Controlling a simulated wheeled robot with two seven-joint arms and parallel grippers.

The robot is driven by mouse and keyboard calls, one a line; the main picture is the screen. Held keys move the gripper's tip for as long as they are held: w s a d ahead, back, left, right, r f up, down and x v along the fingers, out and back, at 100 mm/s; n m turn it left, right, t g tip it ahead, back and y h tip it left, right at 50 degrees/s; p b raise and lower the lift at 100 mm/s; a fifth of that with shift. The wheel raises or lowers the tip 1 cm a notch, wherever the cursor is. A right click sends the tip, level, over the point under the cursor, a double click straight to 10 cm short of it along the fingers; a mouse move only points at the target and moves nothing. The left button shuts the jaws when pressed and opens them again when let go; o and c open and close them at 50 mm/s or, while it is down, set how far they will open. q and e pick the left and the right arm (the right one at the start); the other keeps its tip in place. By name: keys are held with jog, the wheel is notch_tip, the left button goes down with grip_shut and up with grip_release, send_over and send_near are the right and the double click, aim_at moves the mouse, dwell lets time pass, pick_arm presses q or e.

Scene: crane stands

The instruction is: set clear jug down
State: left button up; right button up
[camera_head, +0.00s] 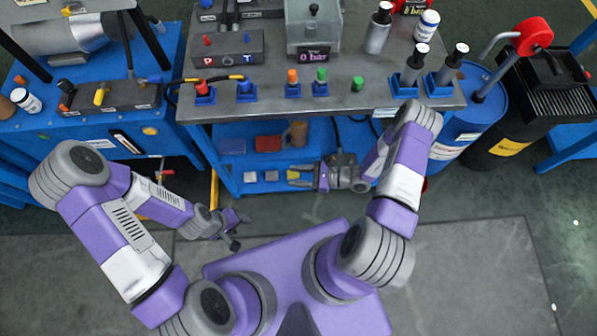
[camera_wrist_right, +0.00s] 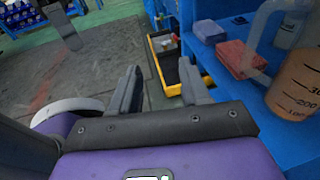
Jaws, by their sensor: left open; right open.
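The clear jug (camera_wrist_right: 296,85) stands upright at the right edge of the right wrist view, with dark measuring marks and amber contents. In the head view an amber-brown container (camera_head: 298,134), apparently this jug, stands on the bench's blue lower shelf (camera_head: 262,133). My right gripper (camera_head: 296,178) is in front of that shelf, apart from the jug. Its two fingers (camera_wrist_right: 162,84) are spread with nothing held between them. The jug is to the right of them. My left gripper (camera_head: 238,230) is open and empty, low over the floor at left of centre.
Red (camera_head: 268,143) and blue (camera_head: 232,146) boxes sit left of the jug on the shelf. The grey bench top (camera_head: 350,103) above carries valves, bottles and a gauge box. A yellow-edged tray (camera_wrist_right: 165,60) lies beyond my right fingers. Blue (camera_head: 473,110) and black drums stand at right.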

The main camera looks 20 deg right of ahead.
jog(key=s+a+f+n+g+h, duration=0.1)
jog(key=s+a+n+g+h, duration=0.15)
jog(key=s+n+g, duration=0.4)
jog(key=s+a+f+n+g+h, duration=0.1)
jog(key=s+n+g+h, duration=0.4)
jog(key=s, duration=0.3)
jog(key=w+n+t+h, duration=0.1)
jog(key=n, duration=0.2)
jog(key=w+r+n+t+h, duration=0.1)
jog(key=w+n+t, duration=0.1)
jog(key=n, duration=0.1)
jog(key=w+r+n+t+h, duration=0.1)
jog(key=w+n+t, duration=0.1)
jog(key=n, duration=0.1)
jog(key=shift+w+a+r, duration=0.15)
jog(key=shift+a+r, duration=0.05)
jog(key=shift+r, duration=0.05)
notch_tip(320, 180, up, 5)
jog(key=p, duration=0.4)
jog(key=shift+f+p, duration=0.1)
jog(key=shift+p, duration=0.3)
